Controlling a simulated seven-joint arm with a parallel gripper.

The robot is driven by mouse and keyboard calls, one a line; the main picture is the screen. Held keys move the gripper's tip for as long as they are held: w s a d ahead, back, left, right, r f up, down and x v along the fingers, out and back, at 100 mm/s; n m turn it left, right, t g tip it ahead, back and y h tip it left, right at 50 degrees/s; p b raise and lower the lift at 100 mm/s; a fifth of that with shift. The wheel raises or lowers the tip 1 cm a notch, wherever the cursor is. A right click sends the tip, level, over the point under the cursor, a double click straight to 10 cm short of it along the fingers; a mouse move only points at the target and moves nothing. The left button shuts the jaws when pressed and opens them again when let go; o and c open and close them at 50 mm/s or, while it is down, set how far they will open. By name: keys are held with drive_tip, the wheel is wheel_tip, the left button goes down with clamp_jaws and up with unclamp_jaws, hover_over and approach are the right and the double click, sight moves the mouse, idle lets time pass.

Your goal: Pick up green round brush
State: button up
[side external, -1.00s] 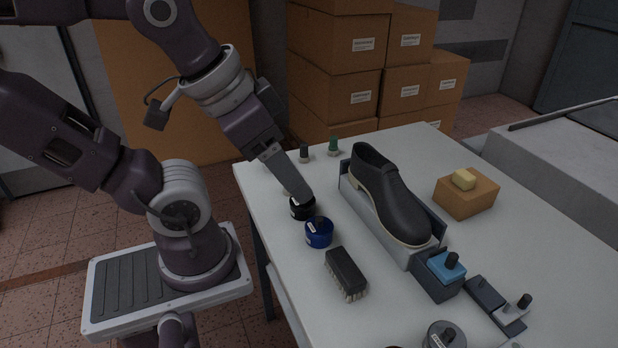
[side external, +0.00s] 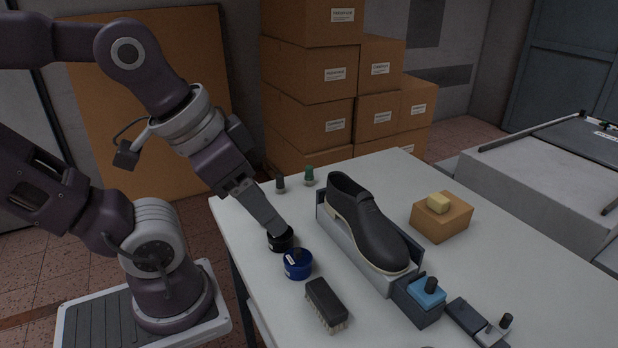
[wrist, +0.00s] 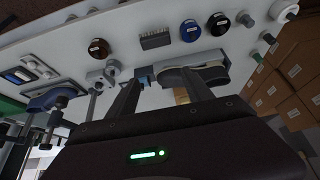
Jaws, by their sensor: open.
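The green round brush (side external: 309,175) stands upright at the far end of the white table in the side view, beside a dark round brush (side external: 280,185). In the wrist view, a small upright brush (wrist: 253,55) near the shoe end is likely the green one; its colour is hard to tell. My gripper (side external: 282,229) points down over the black jar in the side view, nearer the camera than the green brush and apart from it. Its two fingers are spread and empty in the wrist view (wrist: 164,88).
A black shoe (side external: 365,220) on a grey stand fills the table's middle. The black jar (side external: 279,240), blue jar (side external: 297,265) and bristle brush (side external: 326,304) line the near-left edge. A tan block (side external: 441,220) sits right. Stacked boxes (side external: 310,110) stand behind the table.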

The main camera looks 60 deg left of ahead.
drive_tip(key=shift+c, duration=0.5)
drive_tip(key=w+a+f+n+t+y, duration=0.2)
drive_tip(key=w+a+y, duration=0.1)
drive_tip(key=w+a, duration=0.9)
drive_tip(key=w+a+f+n+t+y, duration=0.1)
drive_tip(key=w+a+f+n+y, duration=0.15)
drive_tip(key=w+a, duration=1.05)
drive_tip(key=t, duration=0.2)
approach(307, 169)
drive_tip(key=w+d+r, duration=0.2)
drive_tip(key=w+r, duration=0.3)
drive_tip(key=r, duration=0.1)
drive_tip(key=s+a+f, duration=0.1)
drive_tip(key=f, duration=0.2)
drive_tip(key=s+a+f+t, duration=0.1)
drive_tip(key=f, duration=0.2)
drive_tip(key=s+a+f+t, duration=0.1)
drive_tip(key=s+a+f, duration=0.1)
drive_tip(key=f, duration=0.1)
drive_tip(key=shift+f, duration=0.1)
drive_tip(key=x, duration=0.7)
drive_tip(key=shift+w+d+r, duration=0.25)
drive_tip(key=shift+d+r, duration=0.05)
drive_tip(key=shift+r, duration=0.1)
clamp_jaws()
